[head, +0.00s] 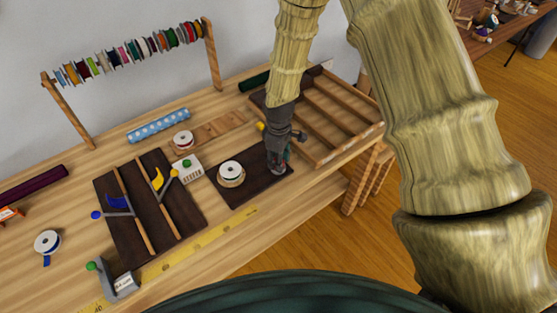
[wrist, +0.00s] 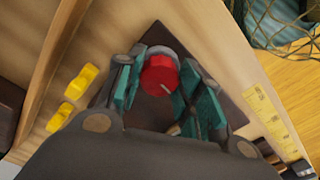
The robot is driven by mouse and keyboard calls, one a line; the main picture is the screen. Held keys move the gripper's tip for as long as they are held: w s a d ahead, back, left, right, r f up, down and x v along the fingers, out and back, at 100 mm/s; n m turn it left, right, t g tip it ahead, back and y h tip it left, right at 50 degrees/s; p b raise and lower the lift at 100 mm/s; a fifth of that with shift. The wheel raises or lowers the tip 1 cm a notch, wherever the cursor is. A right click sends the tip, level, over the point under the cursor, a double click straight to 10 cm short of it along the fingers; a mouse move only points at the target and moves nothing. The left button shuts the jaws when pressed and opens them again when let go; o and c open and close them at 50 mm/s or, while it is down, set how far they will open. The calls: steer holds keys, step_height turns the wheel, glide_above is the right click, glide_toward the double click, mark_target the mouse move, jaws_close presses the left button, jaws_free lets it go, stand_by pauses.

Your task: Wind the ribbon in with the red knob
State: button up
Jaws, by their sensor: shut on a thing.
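The red knob (wrist: 160,76) shows in the wrist view, on a dark base board (wrist: 205,62). My gripper (wrist: 163,92) has its teal fingers on either side of the knob and is shut on it. In the head view my gripper (head: 279,160) points down at the right part of the dark board (head: 238,198), and it mostly hides the knob. A white ribbon spool (head: 231,172) stands on the same board, left of my gripper. Any ribbon running between spool and knob cannot be made out.
A wooden slatted rack (head: 349,110) stands close behind and right of my gripper. A yellow measuring tape (head: 190,245) runs along the front edge.

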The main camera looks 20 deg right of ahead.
steer(key=m, duration=0.5)
steer(key=shift+m, duration=0.3)
stand_by(0.4)
steer(key=o, duration=1)
step_height(320, 180, up, 12)
stand_by(0.6)
